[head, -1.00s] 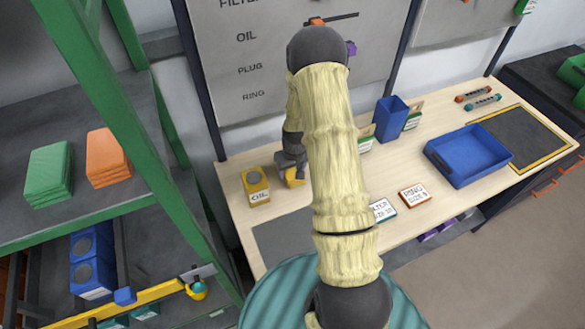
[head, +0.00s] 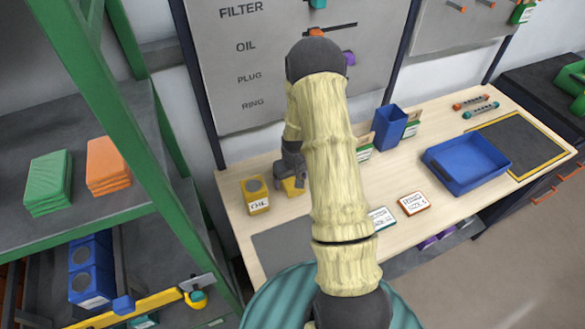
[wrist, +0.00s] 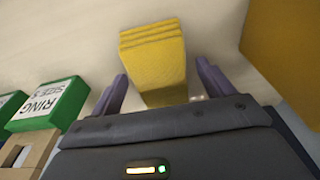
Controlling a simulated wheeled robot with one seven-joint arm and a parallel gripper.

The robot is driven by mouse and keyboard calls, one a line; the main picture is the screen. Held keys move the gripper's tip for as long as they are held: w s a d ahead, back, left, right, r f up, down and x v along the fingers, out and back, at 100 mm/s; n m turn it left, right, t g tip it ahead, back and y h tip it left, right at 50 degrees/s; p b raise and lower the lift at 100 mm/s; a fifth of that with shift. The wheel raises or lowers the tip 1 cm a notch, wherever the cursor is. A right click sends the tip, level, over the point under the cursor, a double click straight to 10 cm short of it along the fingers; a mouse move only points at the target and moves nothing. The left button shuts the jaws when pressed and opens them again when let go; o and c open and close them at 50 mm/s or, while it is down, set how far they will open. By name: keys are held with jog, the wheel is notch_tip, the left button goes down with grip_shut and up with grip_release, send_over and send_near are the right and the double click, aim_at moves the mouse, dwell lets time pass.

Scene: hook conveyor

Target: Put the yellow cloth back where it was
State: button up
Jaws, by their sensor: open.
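The yellow cloth (wrist: 155,55) is a folded stack. In the wrist view it lies on the light bench top, with its near end between the two purple fingers of my gripper (wrist: 162,77). The fingers are open, one on each side, with gaps between them and the cloth. In the head view the cloth (head: 292,187) is partly hidden under my gripper (head: 291,165), to the right of the yellow OIL box.
The yellow OIL box (head: 257,196) stands close to the left of the cloth. A green RING box (wrist: 48,103) is at the left in the wrist view. A blue bin (head: 390,128) and a blue tray (head: 467,162) stand further right. The green-framed shelf (head: 120,95) holds green cloths (head: 48,183) and orange cloths (head: 107,167).

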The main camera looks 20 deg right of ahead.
notch_tip(320, 180, up, 12)
jog(key=s+b, duration=0.1)
jog(key=b, duration=0.1)
jog(key=shift+s+f+b, duration=0.2)
jog(key=shift+s+b, duration=0.1)
jog(key=shift+s, duration=0.1)
dwell(0.4)
jog(key=s+a+r, duration=0.4)
jog(key=s+a, duration=0.1)
jog(key=s, duration=0.3)
jog(key=s+a+r, duration=0.5)
jog(key=s, duration=0.3)
jog(key=shift+a+r+t, duration=0.25)
jog(key=shift+a+t, duration=0.1)
jog(key=shift+t, duration=0.05)
